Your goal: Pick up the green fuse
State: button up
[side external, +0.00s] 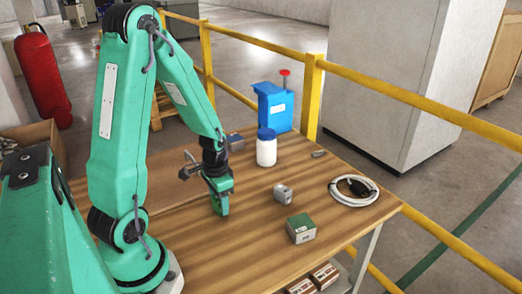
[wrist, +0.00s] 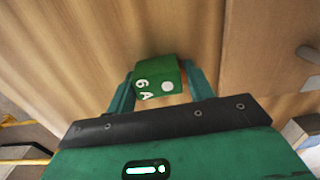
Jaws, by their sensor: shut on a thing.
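The green fuse (wrist: 158,79) sits between the two fingers of my gripper in the wrist view. It is a small green block with white "6 A" lettering and a round white mark on its face. My gripper (wrist: 160,88) is shut on it, with one finger at each side. In the side external view my gripper (side external: 221,207) points down, low over the wooden table. There the fuse cannot be told apart from the green fingers. I cannot tell whether it touches the table.
Right of my gripper on the table (side external: 245,238) are a grey part (side external: 283,194), a green-and-grey box (side external: 301,229), a white bottle (side external: 266,152) and a cable coil (side external: 353,190). A blue box (side external: 273,106) stands behind. Yellow rails (side external: 415,100) run past the table.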

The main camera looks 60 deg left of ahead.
jog(key=shift+r, duration=0.15)
jog(key=shift+r, duration=1.85)
jog(key=d+r, duration=0.7)
jog(key=d, duration=0.4)
jog(key=shift+s+d, duration=0.25)
jog(key=shift+d, duration=0.1)
